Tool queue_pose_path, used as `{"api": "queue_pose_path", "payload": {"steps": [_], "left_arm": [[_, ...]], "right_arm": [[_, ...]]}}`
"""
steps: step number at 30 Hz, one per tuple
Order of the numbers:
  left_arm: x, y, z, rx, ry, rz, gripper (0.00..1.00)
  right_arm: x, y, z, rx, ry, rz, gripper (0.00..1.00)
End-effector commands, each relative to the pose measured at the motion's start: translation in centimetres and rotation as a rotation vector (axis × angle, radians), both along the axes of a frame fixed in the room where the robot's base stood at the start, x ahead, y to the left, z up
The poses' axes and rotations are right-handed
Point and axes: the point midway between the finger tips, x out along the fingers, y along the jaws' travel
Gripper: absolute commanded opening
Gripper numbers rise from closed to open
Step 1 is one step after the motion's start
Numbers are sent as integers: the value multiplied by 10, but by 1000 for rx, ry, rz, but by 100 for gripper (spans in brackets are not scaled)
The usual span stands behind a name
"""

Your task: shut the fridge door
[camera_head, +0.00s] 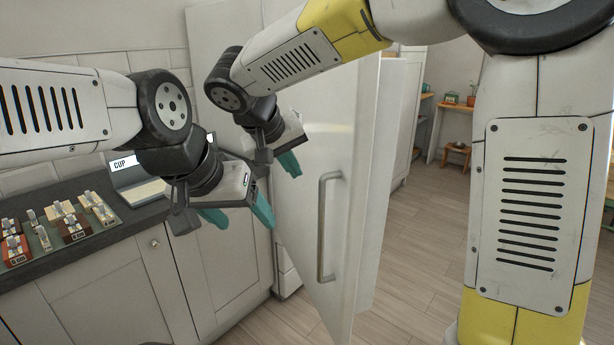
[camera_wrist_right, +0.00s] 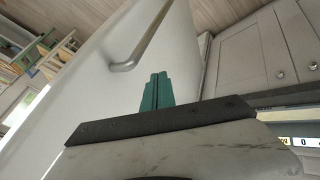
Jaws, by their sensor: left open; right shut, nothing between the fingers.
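The white fridge door (camera_head: 350,140) stands open in the middle of the head view, with a long grey bar handle (camera_head: 322,230) on its face. The door (camera_wrist_right: 110,65) and handle (camera_wrist_right: 145,35) also show in the right wrist view. My right gripper (camera_head: 290,163) is shut and empty in front of the door face, up and left of the handle. Its teal fingers (camera_wrist_right: 157,92) are together; I cannot tell if they touch the door. My left gripper (camera_head: 238,214) is open and empty, left of the handle, with its fingers spread. The fridge interior is hidden.
Wooden floor (camera_head: 425,240) is open right of the door, partly behind my arm.

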Motion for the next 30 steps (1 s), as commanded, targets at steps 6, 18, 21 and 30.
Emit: {"api": "queue_pose_path", "payload": {"steps": [6, 18, 21, 30], "left_arm": [[0, 0, 0, 0, 0, 0, 69], [0, 0, 0, 0, 0, 0, 69], [0, 0, 0, 0, 0, 0, 69], [0, 0, 0, 0, 0, 0, 69]], "right_arm": [[20, -10, -30, -1, 2, -2, 0], [62, -43, -74, 3, -4, -2, 0], [67, -53, -74, 3, -4, 1, 0], [70, -60, -74, 2, -3, 4, 0]]}}
